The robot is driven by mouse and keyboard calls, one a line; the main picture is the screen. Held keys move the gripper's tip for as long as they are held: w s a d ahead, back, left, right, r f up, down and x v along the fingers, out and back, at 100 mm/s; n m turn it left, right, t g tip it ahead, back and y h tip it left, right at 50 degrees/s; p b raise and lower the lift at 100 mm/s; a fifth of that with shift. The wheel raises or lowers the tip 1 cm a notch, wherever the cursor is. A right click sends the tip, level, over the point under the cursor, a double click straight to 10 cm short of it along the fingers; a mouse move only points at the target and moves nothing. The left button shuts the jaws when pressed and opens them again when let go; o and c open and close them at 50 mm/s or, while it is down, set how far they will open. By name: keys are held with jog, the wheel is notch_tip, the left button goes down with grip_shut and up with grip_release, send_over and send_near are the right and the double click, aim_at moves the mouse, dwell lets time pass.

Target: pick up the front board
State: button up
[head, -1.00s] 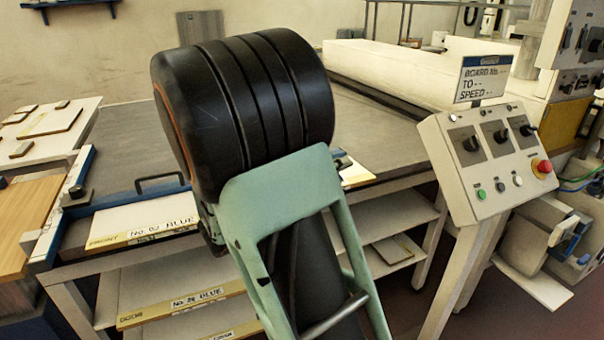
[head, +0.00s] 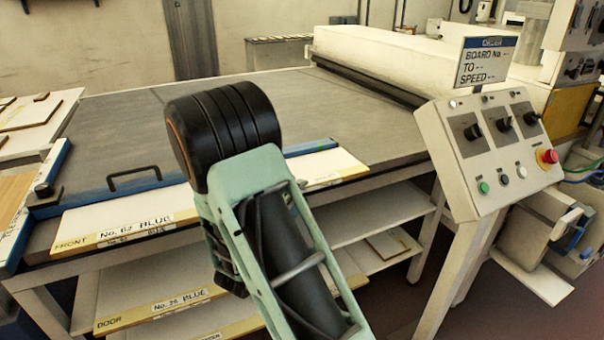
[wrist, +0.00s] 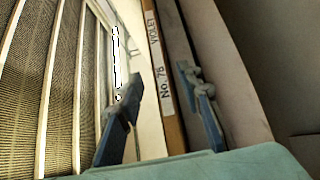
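The front board (head: 105,222) lies at the near edge of the grey table in the head view. It has a pale top and a yellowish front edge marked "FRONT", with a label "No. 62 BLUE". My arm hides its middle; its right end shows beyond my arm. A smaller label below is too blurred to read. My gripper (wrist: 160,112) shows only in the wrist view, its two blue fingers apart and nothing held. A brown board edge labelled "No. 78 VIOLET" (wrist: 165,88) appears between the fingers; I cannot tell how far beyond them it is.
A blue bar with a black handle (head: 134,180) runs behind the front board. Boards marked "No. 26 BLUE" (head: 180,302) and others sit on lower shelves. The control box (head: 485,150) stands at the right. The grey tabletop (head: 330,118) is clear. Slatted mesh (wrist: 55,80) fills the wrist view's left.

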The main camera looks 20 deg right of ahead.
aim_at(307, 189)
jog(key=x, duration=0.5)
jog(key=shift+s+d+f, duration=0.1)
jog(key=shift+s+d, duration=0.05)
jog(key=shift+d, duration=0.2)
jog(key=shift+c, duration=0.2)
grip_shut()
